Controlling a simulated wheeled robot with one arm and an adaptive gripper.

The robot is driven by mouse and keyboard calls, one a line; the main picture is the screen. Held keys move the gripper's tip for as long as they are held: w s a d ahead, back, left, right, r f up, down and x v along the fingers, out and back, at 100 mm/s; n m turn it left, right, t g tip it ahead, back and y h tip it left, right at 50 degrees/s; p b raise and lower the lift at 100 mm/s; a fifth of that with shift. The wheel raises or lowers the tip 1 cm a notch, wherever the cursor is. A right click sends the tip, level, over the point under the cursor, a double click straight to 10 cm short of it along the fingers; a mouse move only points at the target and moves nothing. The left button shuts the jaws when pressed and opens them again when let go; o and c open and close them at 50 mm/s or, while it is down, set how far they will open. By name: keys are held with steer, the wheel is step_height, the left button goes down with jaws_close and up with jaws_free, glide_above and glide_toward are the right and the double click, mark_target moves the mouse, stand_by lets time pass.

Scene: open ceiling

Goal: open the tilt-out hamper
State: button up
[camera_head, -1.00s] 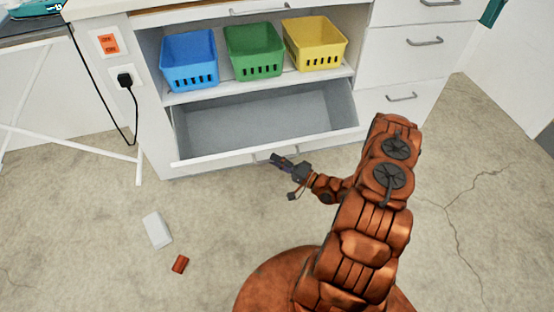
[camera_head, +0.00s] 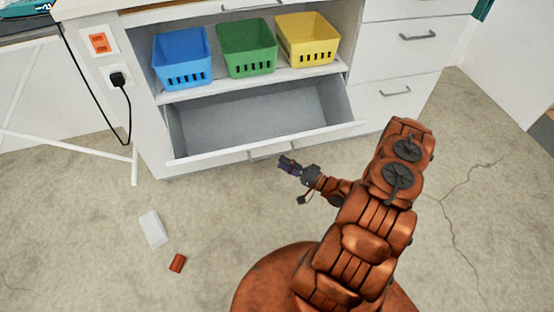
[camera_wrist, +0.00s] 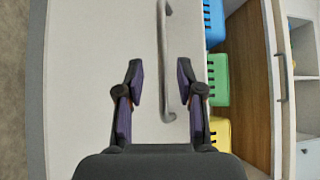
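The tilt-out hamper (camera_head: 190,157) is the low front under the basket shelf. It is tilted outward, and its grey inside shows in the head view. Its white front panel (camera_wrist: 90,80) fills much of the wrist view, with a grey bar handle (camera_wrist: 163,60) on it. My gripper (camera_head: 285,161) is just in front of the hamper front, near the handle. In the wrist view the fingers of my gripper (camera_wrist: 160,75) are apart, with the handle between them in the picture, nearer the right finger. No grip on it shows.
Blue (camera_head: 182,57), green (camera_head: 247,48) and yellow (camera_head: 307,39) baskets stand on the shelf above the hamper. Drawers (camera_head: 395,100) are at the right. A white block (camera_head: 153,229) and a small red-brown piece (camera_head: 177,263) lie on the floor at the left.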

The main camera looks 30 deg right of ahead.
steer(key=r+v, duration=0.1)
steer(key=v, duration=0.5)
steer(key=shift+s+d+f, duration=0.15)
steer(key=shift+s+f, duration=0.15)
steer(key=shift+f, duration=0.25)
